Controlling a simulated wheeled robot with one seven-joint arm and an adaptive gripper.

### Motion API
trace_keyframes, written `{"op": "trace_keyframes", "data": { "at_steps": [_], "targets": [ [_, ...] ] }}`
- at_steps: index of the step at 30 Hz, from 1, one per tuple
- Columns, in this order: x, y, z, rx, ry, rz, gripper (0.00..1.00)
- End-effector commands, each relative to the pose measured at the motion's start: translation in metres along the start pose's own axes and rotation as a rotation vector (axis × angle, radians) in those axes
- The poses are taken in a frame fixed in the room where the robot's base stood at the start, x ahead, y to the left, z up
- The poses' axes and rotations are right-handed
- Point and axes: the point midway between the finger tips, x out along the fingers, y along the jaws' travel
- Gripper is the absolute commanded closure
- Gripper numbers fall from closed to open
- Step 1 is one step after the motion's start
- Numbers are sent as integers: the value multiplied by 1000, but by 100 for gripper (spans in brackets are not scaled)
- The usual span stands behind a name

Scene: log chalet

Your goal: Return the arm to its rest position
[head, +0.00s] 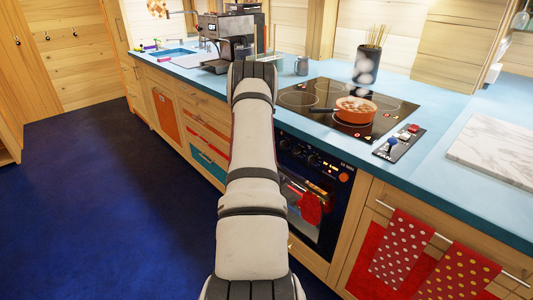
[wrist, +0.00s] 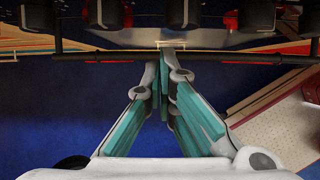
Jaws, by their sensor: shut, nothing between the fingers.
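My arm (head: 252,165) reaches forward from the bottom of the head view toward the counter, over the floor in front of the oven. My gripper is hidden behind the arm there. In the wrist view my gripper (wrist: 165,75) is shut, its two fingers with teal inner pads meeting at the tips, with nothing held. The fingertips show close to a dark bar (wrist: 90,57) running across the view below a row of dark knobs (wrist: 178,14). I cannot tell whether they touch the bar.
A blue counter (head: 450,140) runs along the right. On it are a cooktop (head: 300,99) with a steaming orange pan (head: 355,110), a coffee machine (head: 232,38) and a marble board (head: 497,142). The oven (head: 315,180) and dotted towels (head: 400,245) face the aisle. The blue floor (head: 110,190) at left is clear.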

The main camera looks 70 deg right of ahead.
Motion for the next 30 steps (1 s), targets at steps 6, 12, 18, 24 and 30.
{"op": "trace_keyframes", "data": {
  "at_steps": [6,12,18,24,30],
  "targets": [
    [-14,0,12,0,0,0,100],
    [-15,0,14,-1,1,0,100],
    [-31,8,8,10,1,11,100],
    [-109,36,-27,79,11,61,100],
    [-203,53,-79,182,42,114,100]
  ]
}}
